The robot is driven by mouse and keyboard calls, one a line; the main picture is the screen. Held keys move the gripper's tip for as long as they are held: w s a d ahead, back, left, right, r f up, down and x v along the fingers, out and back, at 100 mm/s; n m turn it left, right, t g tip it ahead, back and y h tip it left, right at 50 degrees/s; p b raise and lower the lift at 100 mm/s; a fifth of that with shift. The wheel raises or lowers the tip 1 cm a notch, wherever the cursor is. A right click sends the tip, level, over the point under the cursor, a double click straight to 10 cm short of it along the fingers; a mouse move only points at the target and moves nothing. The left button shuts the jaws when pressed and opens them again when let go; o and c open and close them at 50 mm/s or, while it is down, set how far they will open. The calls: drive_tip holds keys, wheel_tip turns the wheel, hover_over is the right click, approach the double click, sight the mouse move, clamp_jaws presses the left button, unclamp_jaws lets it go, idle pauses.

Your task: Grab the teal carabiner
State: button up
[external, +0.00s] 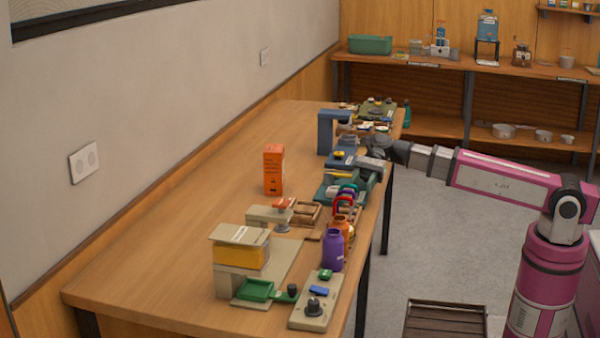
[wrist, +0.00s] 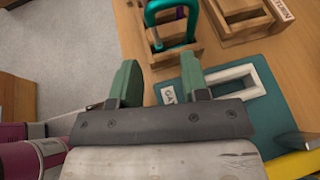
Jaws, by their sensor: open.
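The teal carabiner (wrist: 150,18) is at the top of the wrist view, a rounded loop standing in a wooden holder (wrist: 172,55), partly cut off by the frame edge. A purple piece shows behind it. My gripper (wrist: 158,62) is open, its two green fingers apart, with nothing between them. The carabiner is ahead of the fingertips and not touching them. In the external view my gripper (external: 378,152) is over the right edge of the long table. Several coloured carabiners stand in a row nearer the camera; the teal one is hard to pick out there.
A teal tray with a white frame (wrist: 235,80) lies by my right finger. Another wooden holder (wrist: 240,20) is beyond. On the table (external: 170,235) are an orange box (external: 273,170), a purple bottle (external: 332,250) and a blue stand (external: 326,133). The left side is clear.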

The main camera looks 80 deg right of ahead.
sight(356, 206)
drive_tip(key=shift+s+x, duration=0.15)
drive_tip(key=shift+x, duration=1.45)
drive_tip(key=shift+s+x, duration=0.1)
drive_tip(key=shift+x, duration=1.5)
clamp_jaws()
